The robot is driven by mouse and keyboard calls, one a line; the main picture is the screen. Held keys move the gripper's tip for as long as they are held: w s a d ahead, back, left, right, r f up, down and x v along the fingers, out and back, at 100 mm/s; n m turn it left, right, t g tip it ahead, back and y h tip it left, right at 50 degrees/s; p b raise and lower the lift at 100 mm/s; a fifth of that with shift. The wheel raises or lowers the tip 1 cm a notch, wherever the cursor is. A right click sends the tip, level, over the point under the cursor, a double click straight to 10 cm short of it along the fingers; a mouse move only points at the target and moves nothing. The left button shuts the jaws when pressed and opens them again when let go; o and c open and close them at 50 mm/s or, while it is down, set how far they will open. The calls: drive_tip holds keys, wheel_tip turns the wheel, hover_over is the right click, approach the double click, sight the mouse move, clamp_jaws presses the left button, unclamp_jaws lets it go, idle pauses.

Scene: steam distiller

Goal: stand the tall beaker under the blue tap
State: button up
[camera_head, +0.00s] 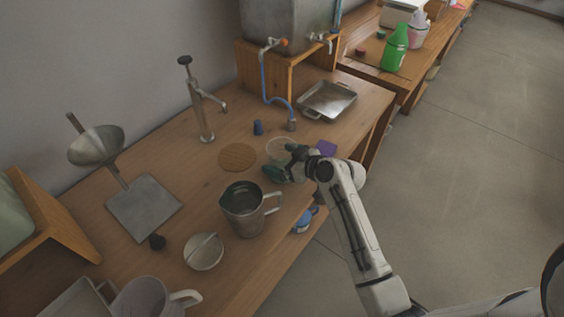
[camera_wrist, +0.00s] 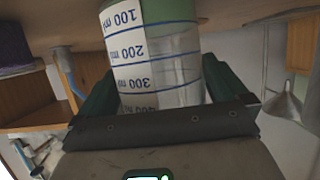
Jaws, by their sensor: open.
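The tall beaker (camera_wrist: 165,60) is clear, with a white scale and blue markings. It fills the space between the fingers of my gripper (camera_wrist: 162,88) in the wrist view, where the picture looks upside down. The fingers are open at either side of it; contact cannot be told. In the head view the beaker's rim (camera_head: 282,146) shows just behind my gripper (camera_head: 284,168), which hides its lower part.
A blue hose (camera_head: 265,80) drops from the orange-handled tap to the table. A metal tray (camera_head: 328,100), a round cork mat (camera_head: 237,157) and a metal jug (camera_head: 243,212) surround the beaker. A hand pump (camera_head: 207,115) stands behind.

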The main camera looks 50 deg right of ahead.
drive_tip(key=shift+c, duration=0.5)
drive_tip(key=c, duration=0.9)
drive_tip(key=shift+c, duration=0.6)
drive_tip(key=shift+r, duration=0.15)
